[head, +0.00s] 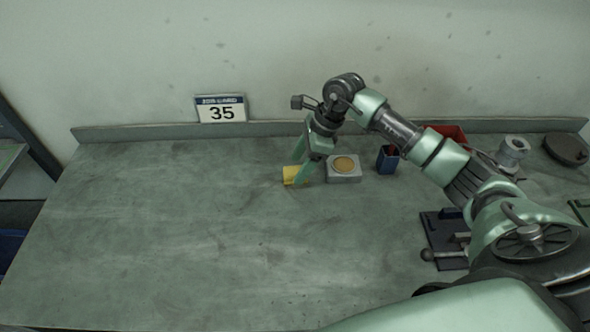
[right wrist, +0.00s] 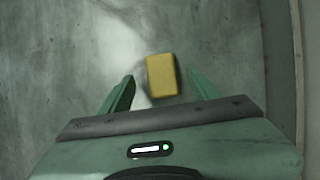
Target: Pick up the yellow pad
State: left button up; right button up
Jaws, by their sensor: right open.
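The yellow pad (head: 290,175) lies on the grey workbench (head: 190,220), left of a small block with a round tan top. In the head view my right gripper (head: 299,177) is over the pad, fingers pointing down, and one finger hides part of it. In the right wrist view the yellow pad (right wrist: 162,76) lies just beyond and between the fingertips of my open right gripper (right wrist: 160,84). Whether the fingertips reach down to the pad's height I cannot tell. My left gripper is not in view.
The grey block with the tan disc (head: 344,168) stands close right of the pad. A dark blue holder (head: 387,159), a red bin (head: 446,134) and a dark fixture (head: 440,236) are further right. The left bench is clear.

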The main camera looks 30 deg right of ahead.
aim_at(297, 170)
jog(key=shift+x, duration=0.9)
jog(key=shift+w, duration=0.1)
grip_shut()
jog(key=shift+r, duration=0.1)
jog(key=shift+d+r, duration=0.1)
jog(key=shift+r, duration=0.55)
notch_tip(297, 170, up, 19)
jog(key=b, duration=0.3)
jog(key=shift+f+b, duration=0.15)
jog(key=shift+b, duration=0.25)
